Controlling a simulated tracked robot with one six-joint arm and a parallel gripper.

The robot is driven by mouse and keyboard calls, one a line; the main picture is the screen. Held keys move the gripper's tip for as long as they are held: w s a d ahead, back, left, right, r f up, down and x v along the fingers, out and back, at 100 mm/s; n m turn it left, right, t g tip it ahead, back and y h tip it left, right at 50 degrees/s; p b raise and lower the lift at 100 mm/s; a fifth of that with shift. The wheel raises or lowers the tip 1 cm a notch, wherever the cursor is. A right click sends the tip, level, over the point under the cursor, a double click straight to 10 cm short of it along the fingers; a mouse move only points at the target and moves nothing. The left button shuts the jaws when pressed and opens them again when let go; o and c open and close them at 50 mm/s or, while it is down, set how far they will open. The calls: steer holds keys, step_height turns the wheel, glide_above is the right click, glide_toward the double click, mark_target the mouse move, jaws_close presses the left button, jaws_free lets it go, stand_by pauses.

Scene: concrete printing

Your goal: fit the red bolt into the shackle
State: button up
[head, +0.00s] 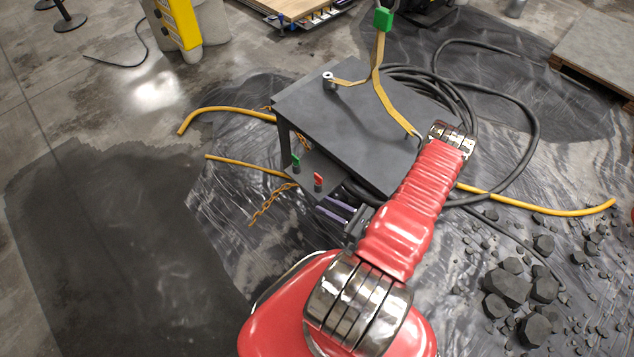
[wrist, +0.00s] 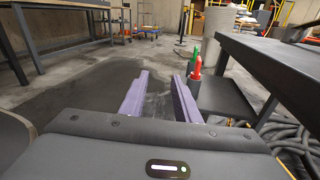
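The red bolt (head: 318,180) stands upright in a dark holder on the low side shelf of the grey table. It also shows in the wrist view (wrist: 196,67), just beyond and right of the right fingertip. My gripper (head: 336,211) has two purple fingers, apart and empty, beside this shelf; in the wrist view the gap between them (wrist: 160,95) shows only floor. A yellow strap runs from a green fitting (head: 384,18) down to the tabletop, near a small grey ring-like part (head: 328,77). I cannot tell clearly which piece is the shackle.
A green-topped bolt (head: 295,160) stands beside the red one. The grey tabletop (head: 350,125) rises above the shelf at right in the wrist view. Black hose (head: 530,125), yellow hose (head: 540,208) and rubble (head: 510,287) lie around.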

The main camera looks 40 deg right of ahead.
mark_target(322, 181)
steer(key=d+h, duration=0.1)
steer(key=d, duration=0.1)
steer(key=d+m+h, duration=0.1)
steer(key=d+t+h, duration=0.1)
steer(key=d, duration=0.1)
steer(key=shift+w+d+r, duration=0.25)
steer(key=shift+w+d, duration=0.1)
steer(key=shift+w, duration=0.1)
steer(key=shift+w+a, duration=0.15)
steer(key=shift+w, duration=4.05)
steer(key=shift+w, duration=0.15)
steer(key=shift+w+r, duration=0.15)
steer(key=shift+w, duration=2.3)
